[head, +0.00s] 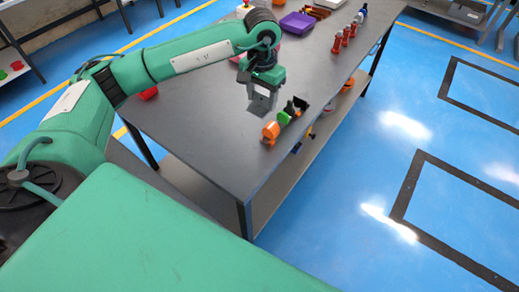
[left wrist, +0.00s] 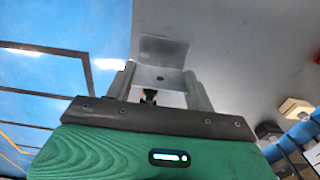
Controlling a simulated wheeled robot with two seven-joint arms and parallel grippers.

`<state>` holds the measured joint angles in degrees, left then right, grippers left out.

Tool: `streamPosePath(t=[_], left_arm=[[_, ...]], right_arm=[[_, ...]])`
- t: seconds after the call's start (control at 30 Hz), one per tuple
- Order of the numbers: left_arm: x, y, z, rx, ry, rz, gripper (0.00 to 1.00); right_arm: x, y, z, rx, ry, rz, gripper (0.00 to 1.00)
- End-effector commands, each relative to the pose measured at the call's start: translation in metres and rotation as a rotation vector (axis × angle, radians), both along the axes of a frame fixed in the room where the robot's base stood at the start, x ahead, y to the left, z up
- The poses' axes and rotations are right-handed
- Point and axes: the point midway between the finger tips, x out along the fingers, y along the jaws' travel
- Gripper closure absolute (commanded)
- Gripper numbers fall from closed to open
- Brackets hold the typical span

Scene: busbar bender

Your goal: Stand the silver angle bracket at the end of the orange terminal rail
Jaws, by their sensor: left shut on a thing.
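My left gripper (head: 262,92) is shut on the silver angle bracket (head: 261,103), held over the grey table. In the left wrist view the bracket (left wrist: 163,50) is a bent grey plate with a small hole, between the two fingers of the left gripper (left wrist: 161,88). In the head view I cannot tell whether the bracket touches the table. Long orange-brown pieces (head: 318,12) lie at the far end of the table; I cannot tell which of them is the terminal rail. My right gripper is not in view.
Orange (head: 270,132), green (head: 283,118) and black (head: 300,103) items stand near the table's right edge, close to my left gripper. Red bottle-like items (head: 337,43) stand farther along that edge. A purple tray (head: 297,23) sits behind.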

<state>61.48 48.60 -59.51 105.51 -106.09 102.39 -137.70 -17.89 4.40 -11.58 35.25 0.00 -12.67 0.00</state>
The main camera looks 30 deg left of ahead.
Motion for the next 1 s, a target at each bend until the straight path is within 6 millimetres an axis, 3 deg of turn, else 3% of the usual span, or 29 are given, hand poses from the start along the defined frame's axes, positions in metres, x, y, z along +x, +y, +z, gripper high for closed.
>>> streamPosePath(t=[0.23, 0.5, 0.7, 1.0], left_arm=[[0.0, 0.001, -0.051, 0.0, 0.011, -0.003, 0.7], [0.0, 0.001, -0.121, -0.001, 0.009, -0.002, 0.7], [0.002, 0.001, -0.149, -0.001, 0.005, -0.003, 0.7], [0.001, 0.001, -0.186, -0.001, 0.005, -0.002, 0.7]], right_arm=[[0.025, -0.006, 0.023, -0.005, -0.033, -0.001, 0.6], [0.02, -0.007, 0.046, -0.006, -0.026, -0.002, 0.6], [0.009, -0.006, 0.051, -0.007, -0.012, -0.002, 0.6], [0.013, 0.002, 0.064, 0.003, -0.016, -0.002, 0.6]])
